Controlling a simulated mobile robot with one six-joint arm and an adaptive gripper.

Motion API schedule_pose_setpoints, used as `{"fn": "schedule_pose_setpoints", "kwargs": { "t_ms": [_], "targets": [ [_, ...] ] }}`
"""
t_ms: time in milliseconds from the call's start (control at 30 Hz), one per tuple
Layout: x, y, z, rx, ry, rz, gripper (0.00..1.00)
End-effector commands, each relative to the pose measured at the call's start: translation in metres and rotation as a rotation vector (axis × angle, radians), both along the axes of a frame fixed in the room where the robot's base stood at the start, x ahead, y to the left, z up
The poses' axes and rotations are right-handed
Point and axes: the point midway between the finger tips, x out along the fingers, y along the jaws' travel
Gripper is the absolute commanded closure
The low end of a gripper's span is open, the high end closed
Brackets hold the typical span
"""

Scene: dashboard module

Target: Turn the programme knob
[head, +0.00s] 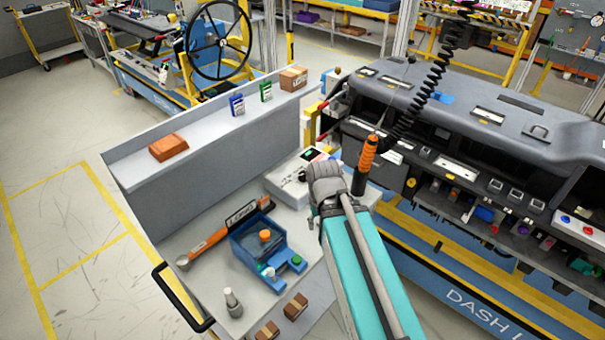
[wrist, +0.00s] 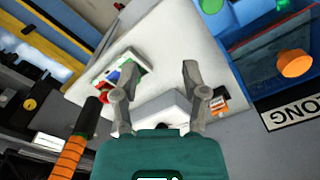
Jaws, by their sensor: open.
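No part is clearly marked as the programme knob. A white box (head: 287,184) with a small dark detail on top stands on the grey bench; my arm partly covers it. A white box (wrist: 165,108) shows between and below my fingers in the wrist view, partly hidden by my gripper. Whether it carries a knob is too small to tell. My gripper (wrist: 154,72) is open, with nothing between its fingertips. In the head view my gripper (head: 325,185) hangs over the bench beside the white box. I cannot tell whether it touches anything.
A blue fixture (head: 247,248) with an orange round top (head: 265,236) stands left of my arm. An orange-handled tool (head: 366,155) hangs on a black coiled cord close to my gripper. The dashboard module (head: 470,125) is at right. Small brown blocks (head: 295,306) lie near the bench's front.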

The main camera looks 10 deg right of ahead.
Motion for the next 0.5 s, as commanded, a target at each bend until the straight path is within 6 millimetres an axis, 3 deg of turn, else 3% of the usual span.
{"fn": "schedule_pose_setpoints", "kwargs": {
  "t_ms": [100, 300, 400, 433, 500],
  "targets": [
    [0.0, 0.0, 0.0, 0.0, 0.0, 0.0, 0.43],
    [0.008, 0.0, 0.002, 0.0, 0.0, 0.018, 0.08],
    [0.023, 0.0, 0.005, 0.0, 0.0, 0.054, 0.08],
    [0.029, -0.012, 0.007, 0.0, 0.0, 0.075, 0.08],
    [0.047, -0.018, 0.011, 0.0, 0.0, 0.123, 0.08]
  ]
}}
